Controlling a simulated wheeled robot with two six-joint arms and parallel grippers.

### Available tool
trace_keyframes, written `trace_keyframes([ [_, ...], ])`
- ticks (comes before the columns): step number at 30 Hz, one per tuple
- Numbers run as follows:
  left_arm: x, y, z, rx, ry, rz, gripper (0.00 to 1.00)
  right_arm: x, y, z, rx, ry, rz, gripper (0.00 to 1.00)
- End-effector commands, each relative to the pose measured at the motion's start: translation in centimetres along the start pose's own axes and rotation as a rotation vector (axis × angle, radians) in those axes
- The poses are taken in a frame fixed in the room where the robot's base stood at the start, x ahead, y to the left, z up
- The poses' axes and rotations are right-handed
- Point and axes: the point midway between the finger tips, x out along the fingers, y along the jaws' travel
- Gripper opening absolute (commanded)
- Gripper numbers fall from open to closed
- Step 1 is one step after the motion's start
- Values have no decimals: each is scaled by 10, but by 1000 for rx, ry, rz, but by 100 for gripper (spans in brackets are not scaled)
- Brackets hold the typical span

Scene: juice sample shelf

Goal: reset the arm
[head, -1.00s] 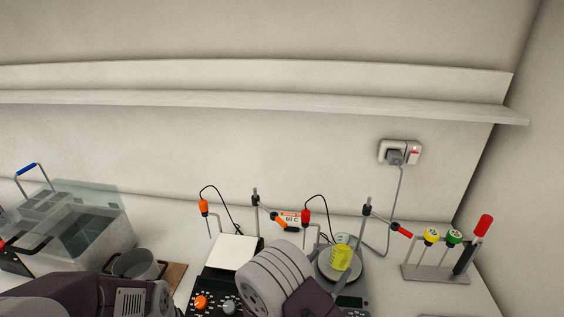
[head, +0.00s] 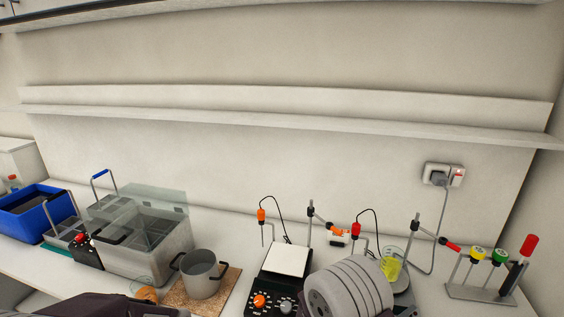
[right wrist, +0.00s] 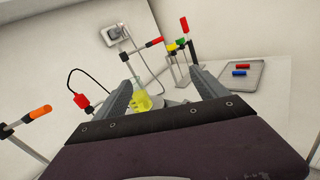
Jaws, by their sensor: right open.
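My right gripper (right wrist: 160,77) is open, its two grey fingers spread apart in the right wrist view. A flask with yellow liquid (right wrist: 141,98) shows beyond and between them, partly covered by the left finger. I cannot tell how far it is from the fingers. In the head view the flask (head: 391,266) stands on the right stirrer (head: 403,298). My right arm's thick grey wrist part covers the front of that stirrer, and its gripper is mostly cut off by the bottom edge. Of my left arm only a dark piece shows at the bottom left; its gripper is out of view.
A left stirrer with a white plate (head: 287,260), a metal pot (head: 201,275) on a board, a water bath (head: 160,262) and a blue crate (head: 50,210) line the bench. A rack (head: 480,293) stands right. A grey tray (right wrist: 228,84) holds red and blue pieces. A long shelf (head: 300,125) is empty.

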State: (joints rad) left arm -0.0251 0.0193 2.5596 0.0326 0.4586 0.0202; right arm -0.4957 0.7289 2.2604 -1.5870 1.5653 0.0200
Motion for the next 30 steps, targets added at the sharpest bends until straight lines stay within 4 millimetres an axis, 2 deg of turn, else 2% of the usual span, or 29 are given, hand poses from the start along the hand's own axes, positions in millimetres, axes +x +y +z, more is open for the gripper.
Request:
trace_keyframes([
  [1, 0, 0, 0, 0, 0, 0, 36, 9, -14, 11, 33, 2, -64, 82],
  [5, 0, 0, 0, 0, 0, 0, 36, 25, -66, 28, 127, 41, -274, 82],
  [8, 0, 0, 0, 0, 0, 0, 36, 24, -122, 31, 243, 114, -506, 82],
  [9, 0, 0, 0, 0, 0, 0, 36, 18, -147, 28, 310, 160, -622, 82],
  [11, 0, 0, 0, 0, 0, 0, 36, -5, -185, 15, 457, 258, -831, 82],
  [12, 0, 0, 0, 0, 0, 0, 36, -30, -204, 0, 591, 341, -987, 82],
  [13, 0, 0, 0, 0, 0, 0, 36, -50, -210, -13, 700, 407, -1095, 82],
  [14, 0, 0, 0, 0, 0, 0, 36, -70, -209, -25, 811, 471, -1191, 82],
  [15, 0, 0, 0, 0, 0, 0, 36, -93, -200, -40, 955, 549, -1299, 82],
  [18, 0, 0, 0, 0, 0, 0, 36, -133, -159, -65, 1252, 701, -1476, 82],
  [19, 0, 0, 0, 0, 0, 0, 36, -140, -147, -71, 1319, 731, -1512, 82],
  [21, 0, 0, 0, 0, 0, 0, 36, -149, -125, -79, 1446, 772, -1574, 82],
  [24, 0, 0, 0, 0, 0, 0, 36, -147, -104, -82, 1555, 809, -1584, 82],
  [30, 0, 0, 0, 0, 0, 0, 36, -144, -100, -83, 1569, 820, -1570, 82],
])
